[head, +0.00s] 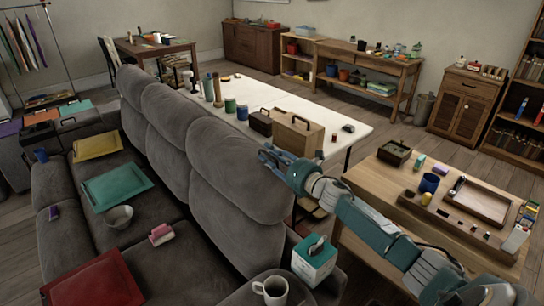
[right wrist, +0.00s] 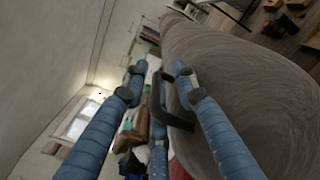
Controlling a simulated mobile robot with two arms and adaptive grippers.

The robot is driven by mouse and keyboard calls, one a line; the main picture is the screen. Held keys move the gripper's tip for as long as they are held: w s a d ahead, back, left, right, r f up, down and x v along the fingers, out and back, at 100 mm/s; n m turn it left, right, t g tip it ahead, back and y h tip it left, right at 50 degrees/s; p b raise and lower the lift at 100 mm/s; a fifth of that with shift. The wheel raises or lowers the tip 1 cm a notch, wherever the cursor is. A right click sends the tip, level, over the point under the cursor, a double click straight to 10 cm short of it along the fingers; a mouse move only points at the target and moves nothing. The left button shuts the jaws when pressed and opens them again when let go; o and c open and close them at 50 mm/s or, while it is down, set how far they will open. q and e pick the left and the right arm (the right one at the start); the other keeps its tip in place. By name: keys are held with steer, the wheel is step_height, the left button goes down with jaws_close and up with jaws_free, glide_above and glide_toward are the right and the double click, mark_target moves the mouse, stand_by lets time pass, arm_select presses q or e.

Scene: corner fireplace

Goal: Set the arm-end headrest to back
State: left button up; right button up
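The grey sofa's nearest headrest (head: 237,175), at the end by the near sofa arm, stands upright. It fills the right side of the right wrist view (right wrist: 240,85). A dark curved handle (right wrist: 171,100) sits at its edge. My right gripper (head: 268,158) is at the top right edge of this headrest. In the right wrist view its blue fingers (right wrist: 160,78) are spread, with the handle between them; I cannot tell whether they touch it. My left gripper is not in view.
A white table (head: 345,128) with jars and a wooden box stands behind the sofa. A wooden table (head: 425,205) with trays and a blue mug is at the right. A tissue box (head: 314,262) and a white mug (head: 270,290) sit near the sofa arm. Cushions and a bowl (head: 118,216) lie on the seats.

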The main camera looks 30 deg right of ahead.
steer(key=shift+s, duration=0.5)
steer(key=s+d, duration=0.1)
steer(key=s, duration=1)
steer(key=shift+d, duration=0.3)
